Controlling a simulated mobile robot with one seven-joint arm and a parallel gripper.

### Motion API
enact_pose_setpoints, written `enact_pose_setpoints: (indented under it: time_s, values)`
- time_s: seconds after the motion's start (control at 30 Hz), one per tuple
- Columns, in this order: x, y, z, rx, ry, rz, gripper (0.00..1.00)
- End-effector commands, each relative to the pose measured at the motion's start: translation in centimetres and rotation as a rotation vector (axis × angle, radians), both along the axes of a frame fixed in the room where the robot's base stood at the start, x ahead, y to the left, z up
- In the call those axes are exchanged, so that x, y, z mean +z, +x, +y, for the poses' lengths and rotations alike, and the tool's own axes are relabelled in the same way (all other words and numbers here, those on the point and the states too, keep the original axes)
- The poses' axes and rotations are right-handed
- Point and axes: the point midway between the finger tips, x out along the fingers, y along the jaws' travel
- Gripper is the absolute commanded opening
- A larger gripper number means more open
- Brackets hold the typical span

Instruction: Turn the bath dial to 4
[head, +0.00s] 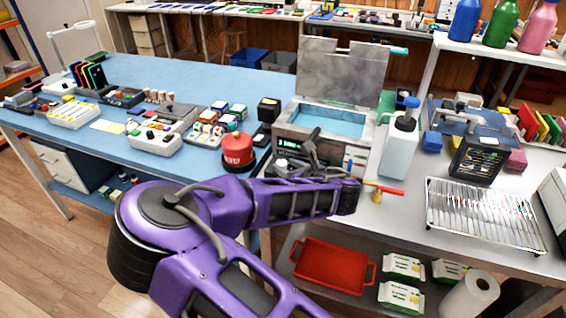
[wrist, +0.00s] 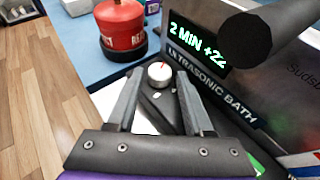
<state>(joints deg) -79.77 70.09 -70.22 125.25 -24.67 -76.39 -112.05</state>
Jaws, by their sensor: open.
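The ultrasonic bath (head: 290,133) stands on the bench with its lid raised and blue liquid inside. Its front shows close up in the wrist view (wrist: 290,95), with a green display (wrist: 195,42) reading "2 MIN +22" and cut off at the right.
A red canister (head: 238,151) stands left of the bath, close to my gripper. A white bottle (head: 398,145) with a blue cap is at the right, near a small red-handled tap (head: 384,188). In the wrist view a dark cylinder (wrist: 262,35) juts across the bath's front.

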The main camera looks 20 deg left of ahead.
Motion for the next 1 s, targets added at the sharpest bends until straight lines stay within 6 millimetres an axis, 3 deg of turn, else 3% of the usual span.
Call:
enact_pose_setpoints:
  time_s: [0.5, 0.57, 0.8, 1.0]
  values:
    - [-0.18, -0.24, -0.16, 0.001, 0.000, 0.000, 0.52]
    - [-0.18, -0.24, -0.16, 0.001, 0.000, 0.000, 0.44]
    - [-0.19, -0.23, -0.16, 0.001, 0.000, 0.000, 0.01]
    - [-0.17, -0.24, -0.14, 0.000, 0.001, 0.001, 0.00]
